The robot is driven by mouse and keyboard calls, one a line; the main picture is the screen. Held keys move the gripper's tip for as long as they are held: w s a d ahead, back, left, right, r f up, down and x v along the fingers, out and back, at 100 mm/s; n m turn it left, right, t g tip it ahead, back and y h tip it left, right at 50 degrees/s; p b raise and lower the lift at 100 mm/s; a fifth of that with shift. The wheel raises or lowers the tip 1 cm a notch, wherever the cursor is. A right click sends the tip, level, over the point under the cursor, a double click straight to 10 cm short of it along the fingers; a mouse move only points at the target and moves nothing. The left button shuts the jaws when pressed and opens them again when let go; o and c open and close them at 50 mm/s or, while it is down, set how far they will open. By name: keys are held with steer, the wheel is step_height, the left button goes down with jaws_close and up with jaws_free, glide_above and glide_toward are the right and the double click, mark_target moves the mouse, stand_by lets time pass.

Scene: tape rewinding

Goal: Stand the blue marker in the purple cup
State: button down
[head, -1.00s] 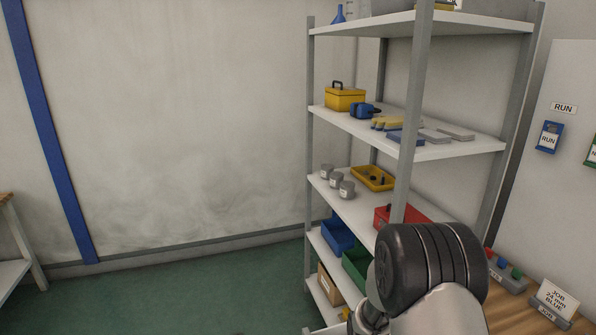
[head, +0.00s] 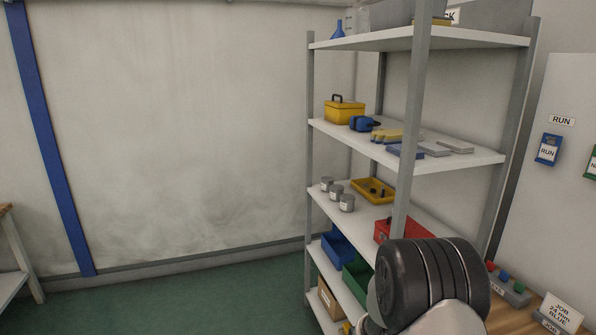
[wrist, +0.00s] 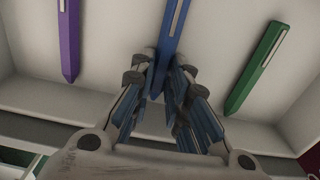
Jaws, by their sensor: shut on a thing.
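In the wrist view my gripper (wrist: 163,82) is shut on the blue marker (wrist: 173,40), with one finger on each side of it near its lower end. The marker's upper end runs out of the frame. A purple marker (wrist: 68,42) is to the left and a green marker (wrist: 256,68) to the right, both apart from my fingers. In the head view my arm is at the bottom right, and the gripper and blue marker are not visible there. I see no purple cup in either view.
A grey shelf unit (head: 455,160) stands ahead. It holds a yellow box (head: 344,112), several grey tins (head: 336,192) and a red bin (head: 386,228). A wooden bench (head: 522,322) with a job card (head: 562,309) is at the right. Green floor (head: 190,305) is clear at left.

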steer(key=shift+r, duration=0.1)
step_height(320, 180, up, 13)
steer(key=p, duration=0.9)
stand_by(0.3)
